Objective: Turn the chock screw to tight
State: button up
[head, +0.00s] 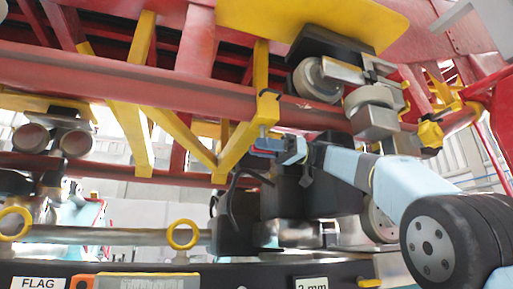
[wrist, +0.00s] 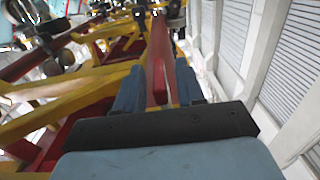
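My gripper (head: 278,147) is raised under the red rail tube in the head view, next to the lower end of a yellow bracket (head: 267,108) hooked on that tube. In the wrist view my gripper (wrist: 157,82) has its two blue fingers apart. A red bar (wrist: 158,50) runs between them in the picture; I cannot tell whether it lies between the fingers or beyond them. I see nothing clearly held. I cannot make out the chock screw for certain in either view; it may be hidden by the fingers or the bracket.
Red tubes and yellow braces (head: 141,60) fill the space above. Wheel assemblies (head: 312,78) hang at the upper right. A dark block (head: 300,190) with cables stands below my gripper. A tray with a FLAG label (head: 38,283) lies along the bottom. A pale ribbed wall (wrist: 285,60) is at right in the wrist view.

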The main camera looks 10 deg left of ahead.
jog(key=v, duration=1.2)
dwell(0.4)
notch_tip(320, 180, down, 9)
jog(key=s+m+t, duration=0.2)
jog(key=m+t, duration=0.7)
jog(key=m, duration=0.3)
jog(key=s+d+f+m+t+h, duration=0.2)
jog(key=s+d+f+m+h, duration=0.2)
jog(key=f, duration=1)
jog(key=s+d+f+m+t+h, duration=0.2)
jog(key=s+d+f+m+h, duration=0.2)
jog(key=s+d+f, duration=0.7)
jog(key=s+d+f+m+t+h, duration=0.2)
jog(key=s+d+f+m+h, duration=0.2)
jog(key=f, duration=1.5)
jog(key=s+d+h, duration=0.3)
jog(key=d, duration=0.2)
jog(key=shift+s+d, duration=0.4)
